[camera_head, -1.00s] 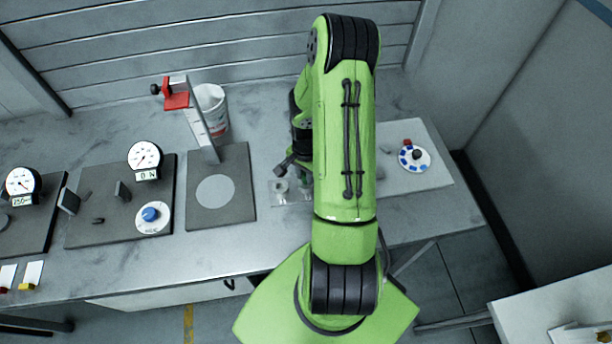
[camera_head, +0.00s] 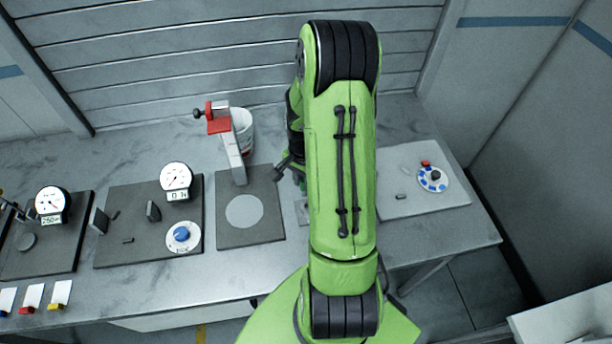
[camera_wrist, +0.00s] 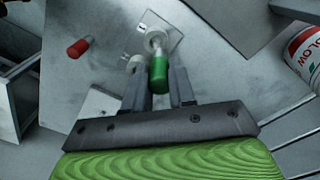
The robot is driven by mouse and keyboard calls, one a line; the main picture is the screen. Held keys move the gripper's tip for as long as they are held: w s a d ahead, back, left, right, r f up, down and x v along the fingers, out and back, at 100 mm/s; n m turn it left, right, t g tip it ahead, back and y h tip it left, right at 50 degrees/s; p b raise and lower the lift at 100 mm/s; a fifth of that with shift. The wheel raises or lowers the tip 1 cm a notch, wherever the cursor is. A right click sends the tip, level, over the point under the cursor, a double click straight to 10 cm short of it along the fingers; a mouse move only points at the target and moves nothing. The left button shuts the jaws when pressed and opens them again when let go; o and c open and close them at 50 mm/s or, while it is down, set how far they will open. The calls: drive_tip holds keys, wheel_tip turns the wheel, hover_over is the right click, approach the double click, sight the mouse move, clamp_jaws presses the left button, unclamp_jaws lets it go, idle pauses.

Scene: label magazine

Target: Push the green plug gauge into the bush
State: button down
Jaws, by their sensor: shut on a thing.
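The green plug gauge (camera_wrist: 158,74) is between the two fingers of my gripper (camera_wrist: 158,86) in the wrist view, and the gripper is shut on it. A pale metal cylindrical part (camera_wrist: 154,41) continues from its green end, over a light plate (camera_wrist: 172,25). A pale ring-like piece (camera_wrist: 135,63), perhaps the bush, shows beside the gauge near the left finger. I cannot tell whether the gauge touches it. In the head view my arm hides most of this spot; only an edge of the plate (camera_head: 301,211) shows.
A red cylinder (camera_wrist: 78,48) lies on the bench to the left in the wrist view. A white tub (camera_wrist: 305,52) stands at right. In the head view, a stand with a red clamp (camera_head: 219,122) rises left of my arm, and a pale board with a dial (camera_head: 433,179) lies right.

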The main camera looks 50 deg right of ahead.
wheel_tip(320, 180, down, 6)
drive_tip(key=d+b, duration=0.1)
drive_tip(key=b, duration=0.5)
drive_tip(key=shift+s, duration=0.4)
drive_tip(key=shift+d, duration=0.1)
drive_tip(key=shift+b, duration=0.3)
idle(1.2)
drive_tip(key=shift+f, duration=0.1)
drive_tip(key=shift+f+b, duration=0.35)
drive_tip(key=shift+b, duration=0.15)
drive_tip(key=shift+f+b, duration=1.45)
drive_tip(key=shift+f, duration=0.15)
